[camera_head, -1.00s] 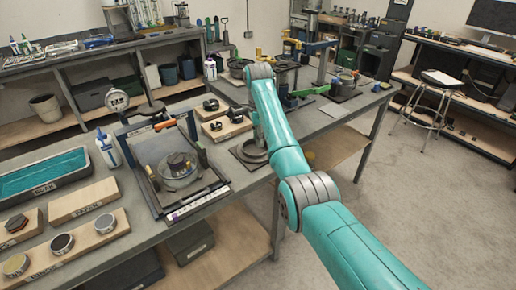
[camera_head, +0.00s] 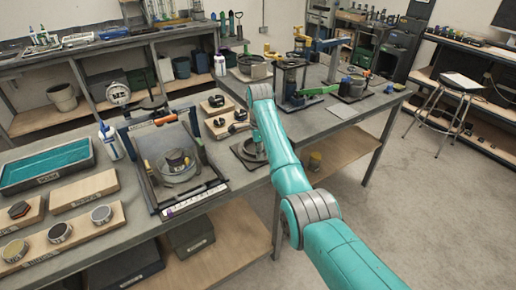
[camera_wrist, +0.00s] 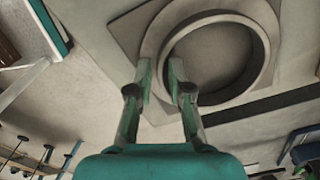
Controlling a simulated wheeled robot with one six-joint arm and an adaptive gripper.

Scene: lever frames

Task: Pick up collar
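A thick grey ring (camera_wrist: 262,40), which looks like the collar, lies on a flat square plate (camera_wrist: 128,32) in the wrist view. In the head view the ring (camera_head: 249,147) shows on the bench beside my teal arm, which partly hides it. My gripper (camera_wrist: 160,68) is open in the wrist view, with a gap between its two green-grey fingers. The fingertips overlap the ring's lower left wall in the picture, one on each side of it. I cannot tell whether they touch it. In the head view the fingers are hidden.
A framed tray (camera_head: 208,190) with a round grey part stands left of the ring. Small wooden blocks with black parts (camera_head: 215,103) lie behind it. A framed stand (camera_head: 290,85) is at the back right. The bench's front edge is close to the ring.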

